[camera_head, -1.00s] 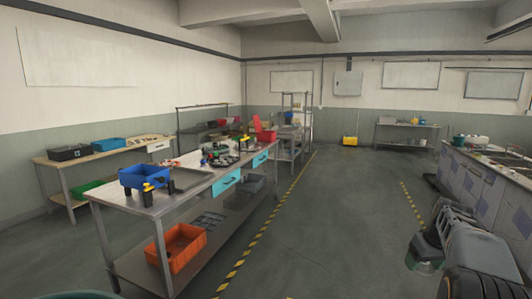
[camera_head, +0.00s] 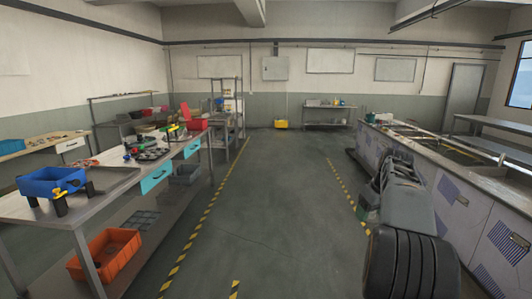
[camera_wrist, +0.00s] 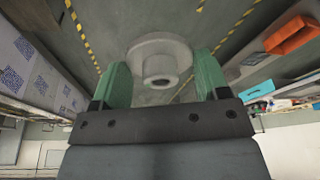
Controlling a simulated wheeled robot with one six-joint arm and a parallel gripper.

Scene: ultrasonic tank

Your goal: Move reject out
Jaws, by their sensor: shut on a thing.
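My gripper (camera_wrist: 162,72) has green fingers, shut on a grey flanged part (camera_wrist: 160,50) with a round disc and a short hollow hub. The part is held in the air above the floor in the wrist view. In the head view my gripper (camera_head: 368,211) is low at the right, beside the counter, partly hidden by my own arm. The held part is too small and covered to make out there. I cannot tell from these frames whether this part is the reject.
A metal workbench (camera_head: 104,185) stands at the left with a blue bin (camera_head: 50,182) on top and an orange bin (camera_head: 106,254) on its lower shelf. A long counter (camera_head: 452,195) with sinks runs along the right. The floor aisle (camera_head: 270,200) between yellow-black stripes is clear.

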